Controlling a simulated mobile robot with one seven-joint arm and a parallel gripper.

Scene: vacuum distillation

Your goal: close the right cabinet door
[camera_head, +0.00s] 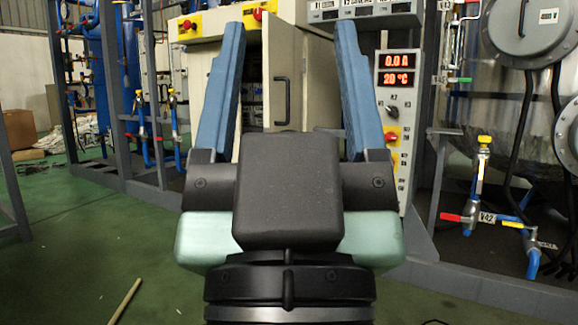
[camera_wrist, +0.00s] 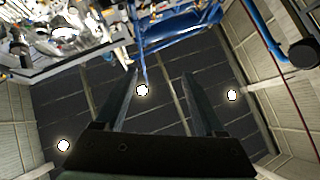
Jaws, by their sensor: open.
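The right cabinet door (camera_head: 300,65) is cream with a dark vertical handle (camera_head: 282,100). In the head view it stands ajar, with a dark gap showing the inside of the cabinet (camera_head: 213,24) to its left. My gripper (camera_head: 288,30) is open and empty, its two blue fingers spread in the picture on either side of the door and handle. The fingers and my wrist hide parts of the door and its lower end. I cannot tell that anything touches the door. In the wrist view my gripper (camera_wrist: 159,75) points toward the ceiling, and the door cannot be made out there.
A control panel (camera_head: 397,135) with red readouts stands right of the door. Grey frames, pipes and a valve (camera_head: 484,150) with a yellow top are farther right. Blue pipework (camera_head: 115,75) stands at left. A stick (camera_head: 125,300) lies on the green floor (camera_head: 75,245), which is otherwise mostly clear at left.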

